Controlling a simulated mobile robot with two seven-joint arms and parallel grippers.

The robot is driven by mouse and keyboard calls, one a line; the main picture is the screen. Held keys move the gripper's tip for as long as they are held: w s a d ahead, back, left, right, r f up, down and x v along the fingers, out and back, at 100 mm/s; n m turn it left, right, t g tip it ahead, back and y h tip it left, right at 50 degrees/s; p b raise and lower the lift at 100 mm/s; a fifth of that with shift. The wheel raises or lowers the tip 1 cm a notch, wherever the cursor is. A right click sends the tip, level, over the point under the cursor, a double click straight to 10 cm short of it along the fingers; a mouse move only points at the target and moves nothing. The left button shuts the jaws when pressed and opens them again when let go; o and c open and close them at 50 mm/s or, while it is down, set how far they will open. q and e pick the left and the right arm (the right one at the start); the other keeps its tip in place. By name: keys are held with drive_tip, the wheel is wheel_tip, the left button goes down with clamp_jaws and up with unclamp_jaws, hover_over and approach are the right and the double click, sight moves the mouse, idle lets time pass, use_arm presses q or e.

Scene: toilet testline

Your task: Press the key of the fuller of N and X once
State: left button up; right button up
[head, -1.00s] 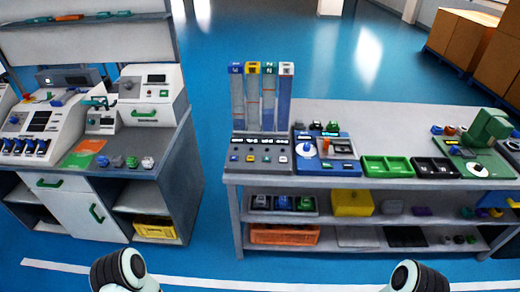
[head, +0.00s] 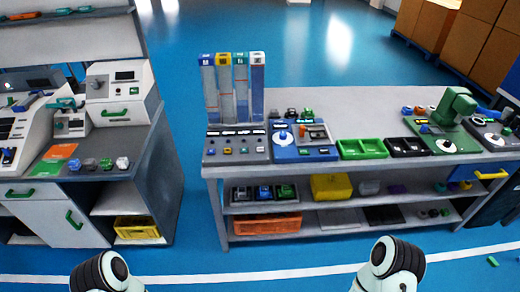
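A gauge unit stands at the left end of the long bench, with four tall columns. Their caps are blue (head: 207,59), yellow (head: 223,59), teal (head: 240,59) and white (head: 257,58). The cap letters are too small to read surely, so I cannot tell which are N and X. The white-capped column (head: 257,95) looks blue over most of its height; the other levels are unclear. The grey base panel (head: 236,158) has a row of small keys: blue (head: 211,151), yellow (head: 228,151), teal (head: 244,150) and white (head: 260,149). Neither gripper shows.
Right of the panel are a blue device (head: 302,153), a green tray (head: 362,149), a black tray (head: 409,147) and a green machine (head: 452,108). A grey cabinet (head: 150,175) stands left across a floor gap. Blue floor (head: 300,262) is open before the bench.

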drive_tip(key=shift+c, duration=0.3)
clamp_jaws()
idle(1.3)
